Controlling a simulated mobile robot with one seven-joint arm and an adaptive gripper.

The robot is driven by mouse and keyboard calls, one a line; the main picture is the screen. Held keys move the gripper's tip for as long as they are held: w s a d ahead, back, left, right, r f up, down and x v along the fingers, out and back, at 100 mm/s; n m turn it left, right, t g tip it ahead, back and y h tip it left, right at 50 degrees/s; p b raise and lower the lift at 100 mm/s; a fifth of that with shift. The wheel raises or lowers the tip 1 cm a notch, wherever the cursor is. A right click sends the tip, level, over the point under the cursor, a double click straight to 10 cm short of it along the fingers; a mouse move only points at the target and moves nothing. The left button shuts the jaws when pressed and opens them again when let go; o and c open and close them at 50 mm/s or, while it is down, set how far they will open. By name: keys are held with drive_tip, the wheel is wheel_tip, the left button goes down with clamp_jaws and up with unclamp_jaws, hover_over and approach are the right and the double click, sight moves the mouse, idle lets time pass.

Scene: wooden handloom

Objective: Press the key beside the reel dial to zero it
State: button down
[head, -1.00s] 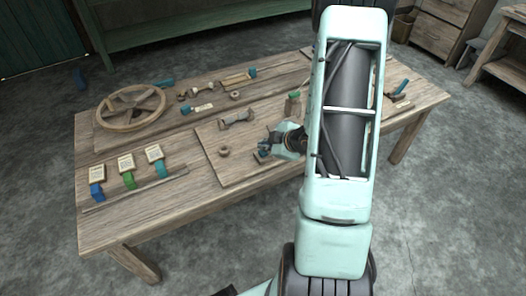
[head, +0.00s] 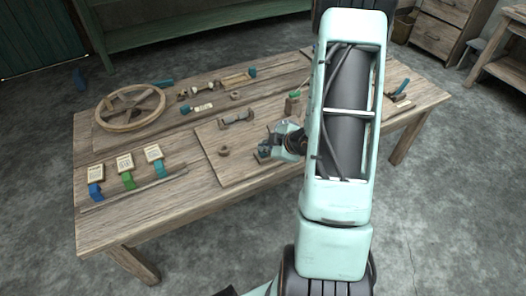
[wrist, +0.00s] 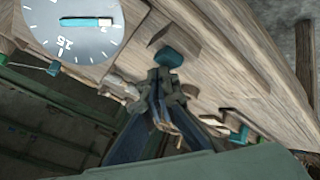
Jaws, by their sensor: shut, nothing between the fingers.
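The reel dial (wrist: 70,32) is a pale round face at the upper left of the wrist view, with a "15" mark and a teal bar across it. Right of it, a teal rounded key (wrist: 168,57) stands by a wooden block. My gripper (wrist: 164,82) is shut and empty, its fingertips right at the key; I cannot tell whether they touch it or press it down. In the head view my gripper (head: 266,149) is low over the board on the table, and my arm hides what lies behind it.
The front left of the table is mostly clear.

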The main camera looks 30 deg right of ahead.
drive_tip(key=shift+f+b, duration=0.45)
drive_tip(key=shift+f, duration=0.1)
drive_tip(key=shift+r, duration=0.1)
idle(0.5)
drive_tip(key=shift+r+p, duration=0.9)
drive_tip(key=shift+r, duration=0.05)
wheel_tip(320, 180, up, 5)
drive_tip(key=p, duration=0.4)
